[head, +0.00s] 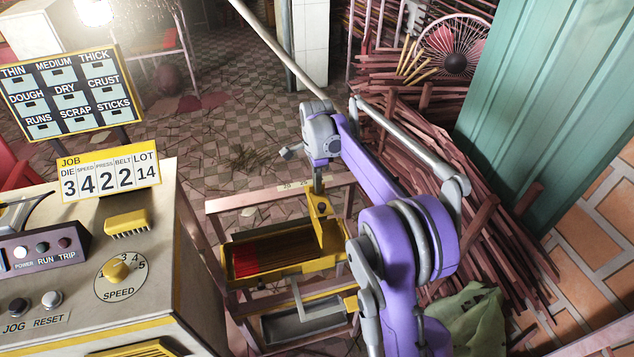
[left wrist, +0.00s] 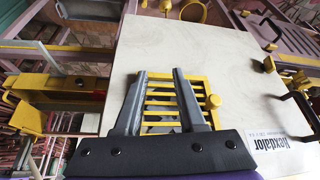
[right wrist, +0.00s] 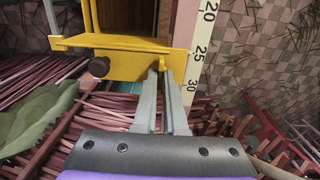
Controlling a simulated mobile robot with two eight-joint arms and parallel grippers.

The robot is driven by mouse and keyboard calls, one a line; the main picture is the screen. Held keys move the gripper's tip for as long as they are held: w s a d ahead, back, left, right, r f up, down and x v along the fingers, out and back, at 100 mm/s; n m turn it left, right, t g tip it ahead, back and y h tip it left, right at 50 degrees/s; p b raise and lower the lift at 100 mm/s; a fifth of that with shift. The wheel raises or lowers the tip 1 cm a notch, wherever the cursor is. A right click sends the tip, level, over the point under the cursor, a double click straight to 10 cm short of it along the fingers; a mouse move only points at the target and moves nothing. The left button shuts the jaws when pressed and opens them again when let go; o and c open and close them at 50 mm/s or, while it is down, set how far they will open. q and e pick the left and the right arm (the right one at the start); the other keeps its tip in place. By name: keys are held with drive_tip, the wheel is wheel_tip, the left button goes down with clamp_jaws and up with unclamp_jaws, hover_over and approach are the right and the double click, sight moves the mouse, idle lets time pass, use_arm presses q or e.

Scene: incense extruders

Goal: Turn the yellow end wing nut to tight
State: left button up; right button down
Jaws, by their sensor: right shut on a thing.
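My right gripper (head: 318,188) points down at the yellow upright end piece (head: 322,212) of the trough. In the right wrist view its two grey fingers (right wrist: 164,70) are nearly together at the edge of a yellow plate (right wrist: 125,62). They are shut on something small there. The yellow end wing nut cannot be made out apart from the yellow end piece; the fingertips hide what they hold. In the left wrist view my left gripper (left wrist: 160,73) is open and empty, in front of a yellow grille (left wrist: 158,103) on a pale panel.
A yellow trough (head: 262,232) with brown and red sticks rests on a pink frame (head: 228,203). A control cabinet (head: 150,230) stands at left; stick piles (head: 480,190) lie at right.

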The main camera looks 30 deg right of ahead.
drive_tip(key=c, duration=1)
unclamp_jaws()
wheel_tip(320, 180, up, 11)
drive_tip(key=shift+f+p, duration=0.1)
drive_tip(key=shift+p, duration=0.3)
